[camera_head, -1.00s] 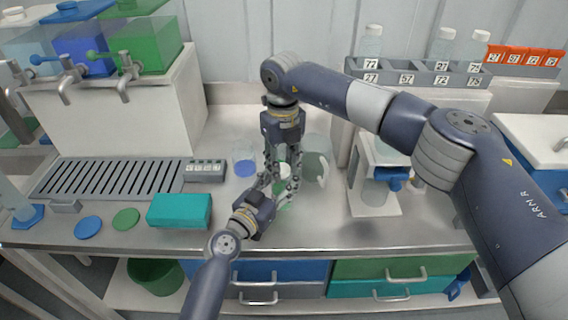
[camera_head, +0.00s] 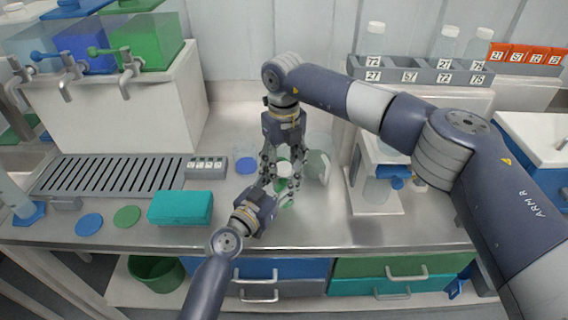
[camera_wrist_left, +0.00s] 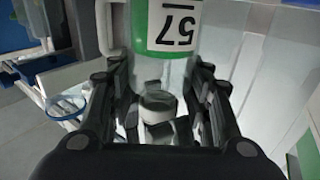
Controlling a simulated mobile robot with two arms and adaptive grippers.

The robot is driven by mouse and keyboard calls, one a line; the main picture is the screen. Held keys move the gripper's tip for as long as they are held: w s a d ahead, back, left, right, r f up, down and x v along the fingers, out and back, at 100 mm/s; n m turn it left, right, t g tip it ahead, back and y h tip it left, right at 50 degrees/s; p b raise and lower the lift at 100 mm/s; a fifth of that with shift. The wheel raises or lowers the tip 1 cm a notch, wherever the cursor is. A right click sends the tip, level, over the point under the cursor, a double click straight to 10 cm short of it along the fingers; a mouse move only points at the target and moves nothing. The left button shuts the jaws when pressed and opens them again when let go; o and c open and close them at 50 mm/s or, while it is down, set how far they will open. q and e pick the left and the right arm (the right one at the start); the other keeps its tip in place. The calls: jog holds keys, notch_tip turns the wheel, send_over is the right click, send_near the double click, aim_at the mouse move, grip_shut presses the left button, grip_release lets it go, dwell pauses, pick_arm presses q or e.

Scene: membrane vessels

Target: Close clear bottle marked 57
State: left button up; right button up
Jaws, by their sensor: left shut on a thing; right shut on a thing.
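The clear bottle (camera_head: 285,187) has a green label and stands upright on the bench in the head view. In the left wrist view its label (camera_wrist_left: 167,28) reads 57, upside down. A white cap (camera_head: 284,170) is at its top. My left gripper (camera_head: 275,189) comes in from the front left and is shut on the bottle; its dark fingers flank the bottle in the left wrist view. My right gripper (camera_head: 283,167) points down from above and is shut on the cap, its fingers on both sides. The finger contacts are partly hidden.
Clear glassware (camera_head: 317,160) stands close to the right of the grippers. A white stand (camera_head: 376,200) is to the right. A grey rack (camera_head: 425,72) with bottles stands behind.

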jog(key=shift+s+d+f, duration=0.1)
jog(key=shift+d+f, duration=0.1)
jog(key=shift+f, duration=0.05)
